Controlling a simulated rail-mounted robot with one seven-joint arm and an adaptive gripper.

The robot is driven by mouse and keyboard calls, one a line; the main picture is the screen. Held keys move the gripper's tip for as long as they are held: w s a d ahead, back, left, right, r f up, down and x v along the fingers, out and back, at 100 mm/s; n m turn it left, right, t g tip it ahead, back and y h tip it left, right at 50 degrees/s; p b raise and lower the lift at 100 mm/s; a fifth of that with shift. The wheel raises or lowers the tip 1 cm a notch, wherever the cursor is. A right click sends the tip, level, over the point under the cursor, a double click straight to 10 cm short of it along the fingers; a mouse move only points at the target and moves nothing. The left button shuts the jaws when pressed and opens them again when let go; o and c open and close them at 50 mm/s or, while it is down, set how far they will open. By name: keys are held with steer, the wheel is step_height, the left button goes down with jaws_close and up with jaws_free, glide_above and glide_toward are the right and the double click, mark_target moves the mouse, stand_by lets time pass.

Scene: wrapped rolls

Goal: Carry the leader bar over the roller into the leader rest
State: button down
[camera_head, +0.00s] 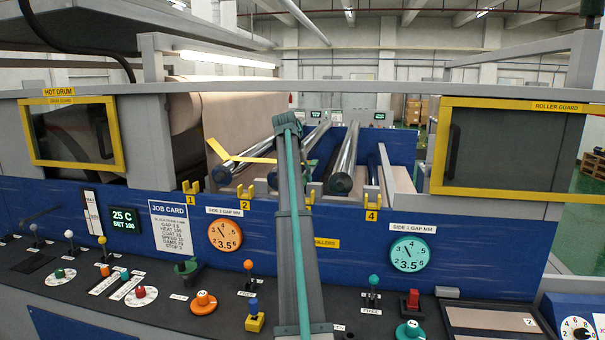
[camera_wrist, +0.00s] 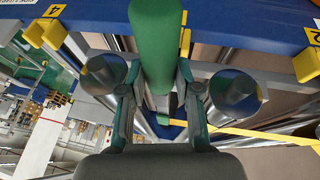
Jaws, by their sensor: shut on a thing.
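My gripper (camera_head: 289,122) is above the roller bed, behind the blue panel. In the wrist view its fingers (camera_wrist: 157,84) stand on both sides of a green round bar (camera_wrist: 157,40), which I take for the leader bar. They are shut on it. Shiny rollers (camera_head: 346,160) lie below and beside the gripper. I cannot tell which part is the leader rest.
Numbered yellow hooks (camera_head: 372,199) line the blue panel (camera_head: 460,240). A bent yellow strip (camera_head: 245,159) lies left of my gripper, near the large wrapped roll (camera_head: 237,115). Guards with yellow frames (camera_head: 437,150) stand at both sides. Knobs and levers crowd the front console.

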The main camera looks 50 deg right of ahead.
step_height(320, 180, down, 8)
steer(key=b, duration=0.2)
steer(key=shift+f, duration=0.25)
stand_by(0.6)
steer(key=c, duration=0.7)
jaws_free()
steer(key=shift+c, duration=0.2)
